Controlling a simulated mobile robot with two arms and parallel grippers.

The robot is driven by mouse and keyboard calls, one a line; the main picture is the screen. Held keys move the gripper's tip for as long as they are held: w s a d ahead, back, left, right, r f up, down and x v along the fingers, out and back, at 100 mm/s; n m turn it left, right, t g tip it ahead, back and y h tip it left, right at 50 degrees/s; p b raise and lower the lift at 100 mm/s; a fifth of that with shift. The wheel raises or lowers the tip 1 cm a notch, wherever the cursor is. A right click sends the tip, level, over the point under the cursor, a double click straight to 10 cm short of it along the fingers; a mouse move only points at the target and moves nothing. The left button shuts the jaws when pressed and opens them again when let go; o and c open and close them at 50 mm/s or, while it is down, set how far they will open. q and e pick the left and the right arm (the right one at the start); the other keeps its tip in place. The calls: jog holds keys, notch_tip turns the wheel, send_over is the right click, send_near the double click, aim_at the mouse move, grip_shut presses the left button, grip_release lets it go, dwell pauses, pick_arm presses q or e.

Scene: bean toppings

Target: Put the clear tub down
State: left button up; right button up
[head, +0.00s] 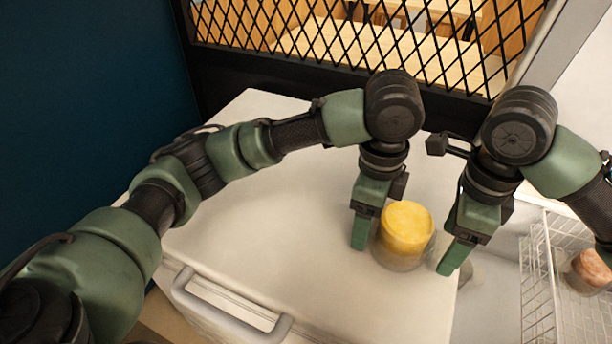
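The clear tub (399,263) stands upright on the pale lid of a white chest, near its right end. Yellow contents (407,226) fill its upper part. My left gripper (361,233) points down close against the tub's left side. My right gripper (454,257) points down just right of the tub, its finger tilted toward the lower left. The tub is between the two grippers. I see only one green finger clearly on each, so their opening is unclear. Whether either finger touches the tub is also unclear.
The white chest's lid (270,220) is clear to the left of the tub. A grey handle (225,313) runs along its front. A white wire basket (541,290) at the right holds a tub with pinkish-brown contents (592,268). A black mesh screen (340,40) stands behind.

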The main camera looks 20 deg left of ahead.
pick_arm(q)
notch_tip(320, 180, up, 12)
pick_arm(e)
notch_tip(320, 180, up, 12)
dwell(0.9)
pick_arm(q)
jog(key=shift+r, duration=0.1)
pick_arm(e)
jog(key=shift+r, duration=0.1)
